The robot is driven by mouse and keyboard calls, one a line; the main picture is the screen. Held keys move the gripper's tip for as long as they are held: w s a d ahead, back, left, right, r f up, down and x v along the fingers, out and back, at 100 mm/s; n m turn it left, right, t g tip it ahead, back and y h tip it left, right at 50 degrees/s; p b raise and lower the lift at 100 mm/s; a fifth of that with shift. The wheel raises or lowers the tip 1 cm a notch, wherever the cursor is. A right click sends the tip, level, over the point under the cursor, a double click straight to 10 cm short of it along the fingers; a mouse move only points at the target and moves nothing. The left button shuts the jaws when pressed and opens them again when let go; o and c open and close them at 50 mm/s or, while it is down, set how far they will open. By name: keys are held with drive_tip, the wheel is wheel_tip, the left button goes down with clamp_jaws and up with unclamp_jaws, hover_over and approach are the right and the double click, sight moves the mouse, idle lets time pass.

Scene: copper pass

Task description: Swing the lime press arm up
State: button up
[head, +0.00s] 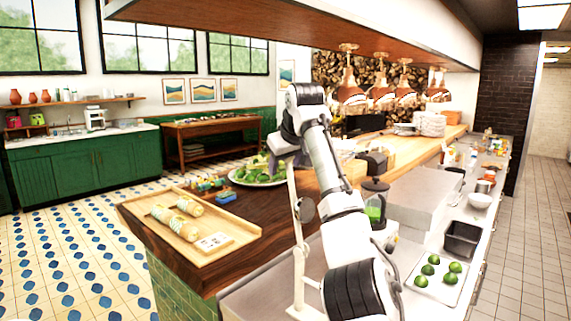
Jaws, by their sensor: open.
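The cream lime press (299,262) stands on the grey counter just left of my arm. A narrow cream bar, apparently its arm, rises nearly upright from the body, with its top close to my gripper. A round grey part (305,210) sits at mid-height. My arm partly hides the press's right side. My gripper (273,168) points down beside the top of the bar, in front of the plate of limes. It is open, and nothing shows between its fingers. I cannot tell whether it touches the bar.
A wooden tray (246,236) with wrapped rolls lies left on the wooden counter. A plate of limes (240,179) is behind the gripper. A blender (375,205) stands right of my arm; a white tray (422,290) holds several limes. Copper lamps (349,93) hang above.

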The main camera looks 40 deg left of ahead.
drive_tip(key=b+v, duration=0.2)
drive_tip(key=v, duration=1.1)
drive_tip(key=shift+d+r, duration=0.2)
drive_tip(key=shift+r, duration=0.1)
drive_tip(key=shift+s, duration=0.15)
